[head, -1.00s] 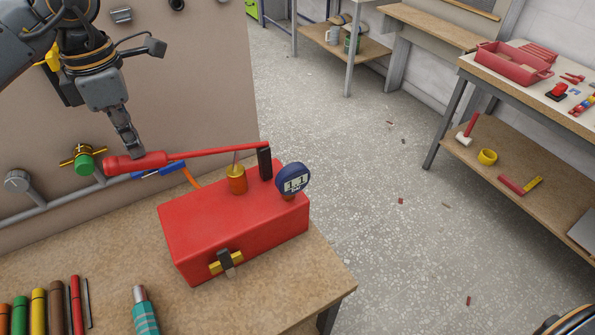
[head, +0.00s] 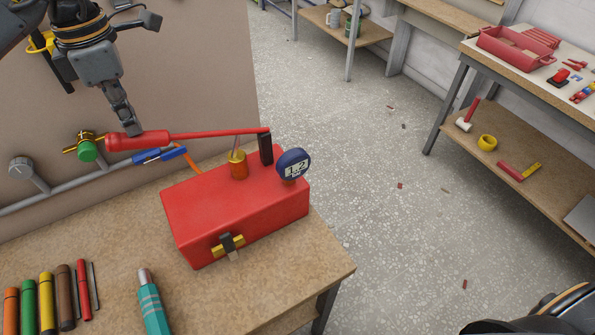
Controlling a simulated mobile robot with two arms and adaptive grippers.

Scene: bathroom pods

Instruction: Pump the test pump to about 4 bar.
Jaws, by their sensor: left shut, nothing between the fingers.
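The red test pump (head: 235,215) sits on the wooden bench top. Its long red handle (head: 200,135) runs left from a black bracket, nearly level, and ends in a thick red grip (head: 137,142). The round blue gauge (head: 293,165) on the pump's right end reads about 1.2 bar. My left gripper (head: 132,127) is shut and empty, pointing down with its fingertips at the top of the grip; whether they touch it is hard to tell. My right gripper is not in view.
Several markers (head: 46,300) and a teal tool (head: 152,305) lie on the bench's front part. A blue tool and pipe valves (head: 87,150) are by the wall panel behind. A second table (head: 465,60) with a red tray stands across the open floor.

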